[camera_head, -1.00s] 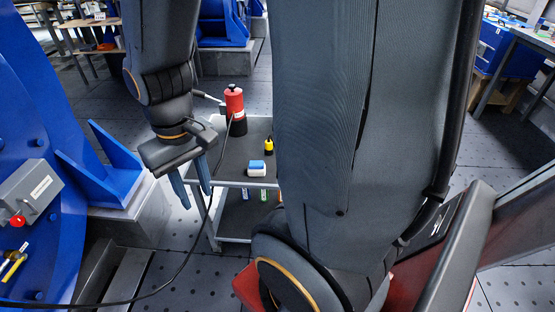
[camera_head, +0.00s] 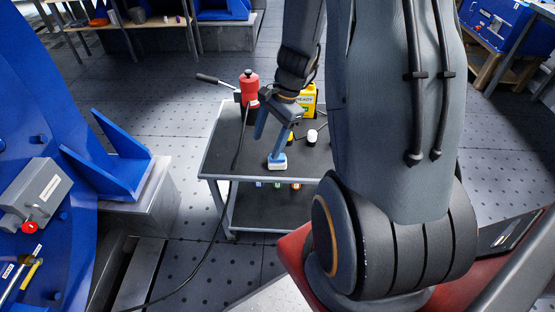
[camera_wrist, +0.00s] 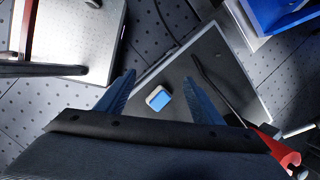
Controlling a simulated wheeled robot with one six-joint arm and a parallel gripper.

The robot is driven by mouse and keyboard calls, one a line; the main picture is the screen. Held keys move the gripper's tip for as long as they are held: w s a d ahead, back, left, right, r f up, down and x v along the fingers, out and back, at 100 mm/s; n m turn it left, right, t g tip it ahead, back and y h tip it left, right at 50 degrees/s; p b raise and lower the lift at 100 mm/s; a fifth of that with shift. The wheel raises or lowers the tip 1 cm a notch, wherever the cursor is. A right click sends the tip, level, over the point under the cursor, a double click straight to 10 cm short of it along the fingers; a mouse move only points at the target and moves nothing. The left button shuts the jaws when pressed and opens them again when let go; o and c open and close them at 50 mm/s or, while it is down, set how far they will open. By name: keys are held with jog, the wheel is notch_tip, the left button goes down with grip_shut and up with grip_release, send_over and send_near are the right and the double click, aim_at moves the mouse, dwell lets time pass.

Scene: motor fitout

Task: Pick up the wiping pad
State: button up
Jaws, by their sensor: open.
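The wiping pad (camera_head: 277,162) is a small block, blue on top and white below, lying on the dark top of the cart near its front edge. In the wrist view the pad (camera_wrist: 158,97) lies between the lines of my two blue fingers. In the wrist view my gripper (camera_wrist: 157,93) is pointed down at the cart top. I cannot tell the exact height of the fingertips above the pad.
A black cable (camera_head: 222,205) runs over the cart's left side. Blue machinery (camera_head: 110,160) stands at left.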

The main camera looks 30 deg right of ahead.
aim_at(285, 157)
jog(key=d+f+m, duration=0.2)
jog(key=w+d+f+m+t, duration=0.1)
jog(key=d+f+m, duration=0.1)
jog(key=d, duration=0.1)
jog(key=w+d+f+m, duration=0.1)
jog(key=d+f+m, duration=0.1)
jog(key=m, duration=0.1)
jog(key=shift+d+f+p, duration=0.25)
jog(key=shift+p, duration=0.15)
jog(key=shift+d+f+m+y, duration=0.15)
jog(key=shift+f+m+y, duration=0.15)
jog(key=shift+w+p+x, duration=0.2)
jog(key=shift+p+x, duration=0.05)
jog(key=shift+x, duration=1.65)
jog(key=shift+w+p+x, duration=0.2)
jog(key=shift+x, duration=1.75)
jog(key=shift+d+t, duration=0.15)
jog(key=shift+t, duration=0.15)
jog(key=c, duration=1.2)
jog(key=shift+o, duration=0.2)
jog(key=shift+r, duration=0.15)
notch_tip(285, 157, up, 10)
jog(key=shift+f, duration=0.1)
